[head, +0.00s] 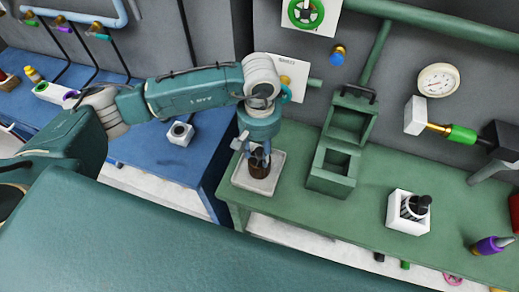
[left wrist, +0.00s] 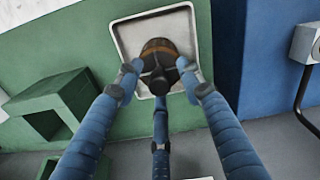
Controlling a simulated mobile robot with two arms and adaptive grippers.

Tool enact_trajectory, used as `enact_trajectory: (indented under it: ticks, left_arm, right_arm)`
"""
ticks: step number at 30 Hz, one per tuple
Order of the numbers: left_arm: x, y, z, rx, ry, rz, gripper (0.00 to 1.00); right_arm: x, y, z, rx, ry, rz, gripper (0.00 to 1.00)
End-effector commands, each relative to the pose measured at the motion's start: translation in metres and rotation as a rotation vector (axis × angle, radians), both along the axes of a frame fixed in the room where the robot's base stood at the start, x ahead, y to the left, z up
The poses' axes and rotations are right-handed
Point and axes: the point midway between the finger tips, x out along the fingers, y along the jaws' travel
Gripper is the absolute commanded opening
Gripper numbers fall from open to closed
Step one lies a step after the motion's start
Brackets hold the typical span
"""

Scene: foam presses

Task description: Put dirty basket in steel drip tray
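The dirty basket (head: 258,170) is a small dark brown cup with a black top. It is upright over the inside of the steel drip tray (head: 240,181), a pale square tray on the green bench. In the left wrist view the basket (left wrist: 158,46) shows inside the rim of the tray (left wrist: 122,33). I cannot tell for sure whether its base touches the tray floor. My left gripper (head: 259,153) points down at it, and its fingertips (left wrist: 160,82) close in on both sides of the black top. My right gripper is not in view.
A green press-like box (head: 333,160) stands right of the tray. Farther right are a white holder with a black-handled item (head: 408,212) and a purple-handled tool (head: 491,245). A blue bench (head: 150,150) lies to the left, past a gap. The green bench between is clear.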

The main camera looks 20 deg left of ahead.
Motion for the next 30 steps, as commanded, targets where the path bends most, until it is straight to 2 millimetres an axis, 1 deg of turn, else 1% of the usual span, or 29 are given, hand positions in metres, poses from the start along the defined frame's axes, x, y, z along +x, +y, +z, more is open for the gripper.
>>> enact_trajectory:
  ticks: [4,7,9,11,15,21,25,30]
  left_arm:
    - [0.000,0.000,0.001,0.000,0.000,0.001,0.38]
    - [0.000,0.000,0.006,0.000,0.000,0.001,0.38]
    - [0.002,0.000,0.010,-0.001,-0.005,0.000,0.38]
    - [0.002,0.000,0.020,-0.001,-0.007,0.000,0.38]
    - [0.002,0.000,0.051,-0.001,-0.009,-0.001,0.38]
    - [0.002,0.000,0.092,-0.001,-0.005,-0.001,0.38]
    - [0.001,0.000,0.111,-0.001,-0.004,0.001,0.38]
    - [0.000,0.000,0.122,0.000,-0.001,0.001,0.38]
  right_arm:
    - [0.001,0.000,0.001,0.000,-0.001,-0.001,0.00]
    - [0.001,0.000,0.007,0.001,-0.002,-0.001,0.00]
    - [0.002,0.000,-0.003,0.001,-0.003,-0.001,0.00]
    - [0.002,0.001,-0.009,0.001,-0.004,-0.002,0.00]
    - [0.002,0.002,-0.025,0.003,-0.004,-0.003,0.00]
    - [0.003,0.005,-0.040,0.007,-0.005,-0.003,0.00]
    - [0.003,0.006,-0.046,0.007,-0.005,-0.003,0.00]
    - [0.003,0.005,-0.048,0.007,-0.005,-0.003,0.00]
